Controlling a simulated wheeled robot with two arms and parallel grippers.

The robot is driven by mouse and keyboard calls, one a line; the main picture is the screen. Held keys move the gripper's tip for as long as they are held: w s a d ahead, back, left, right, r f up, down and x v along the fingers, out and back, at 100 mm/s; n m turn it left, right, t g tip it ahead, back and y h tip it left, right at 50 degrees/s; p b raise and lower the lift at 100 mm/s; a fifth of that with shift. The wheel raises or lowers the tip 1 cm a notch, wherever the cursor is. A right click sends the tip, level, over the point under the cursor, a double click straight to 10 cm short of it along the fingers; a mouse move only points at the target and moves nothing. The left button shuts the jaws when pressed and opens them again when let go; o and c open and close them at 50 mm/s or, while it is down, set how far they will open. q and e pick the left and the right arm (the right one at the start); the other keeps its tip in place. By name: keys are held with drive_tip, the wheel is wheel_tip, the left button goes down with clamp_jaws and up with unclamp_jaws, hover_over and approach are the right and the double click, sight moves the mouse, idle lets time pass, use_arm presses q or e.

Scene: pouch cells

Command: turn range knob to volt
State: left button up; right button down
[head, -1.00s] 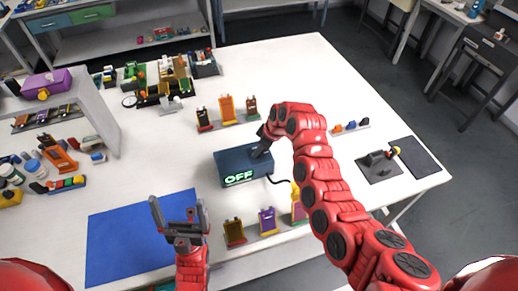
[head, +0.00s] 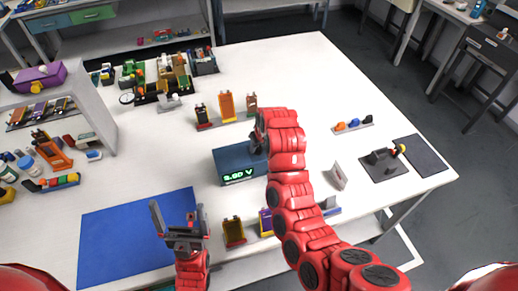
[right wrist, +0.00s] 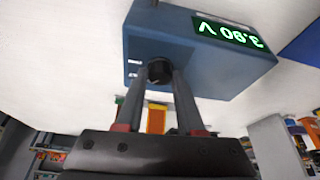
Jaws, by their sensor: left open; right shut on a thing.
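The meter is a blue box (head: 234,164) near the middle of the white table. Its lit green display (head: 237,176) reads a voltage, and in the right wrist view the display (right wrist: 231,36) shows 3.90 V upside down. The dark range knob (right wrist: 159,71) is on the meter's face, between the fingers of my right gripper (right wrist: 161,78). The right gripper (head: 259,141) is shut on the knob; in the head view the arm hides the knob. My left gripper (head: 178,222) is open and empty over the edge of the blue mat (head: 125,240).
Coloured cells in holders stand behind the meter (head: 226,107) and in front of it (head: 234,231), the latter partly behind my right arm. A small pale stand (head: 338,176) is right of the arm. A grey fixture (head: 380,158) sits at the right.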

drive_tip(key=shift+m+h+b, duration=0.3)
drive_tip(key=shift+m, duration=0.3)
drive_tip(key=c, duration=0.5)
unclamp_jaws()
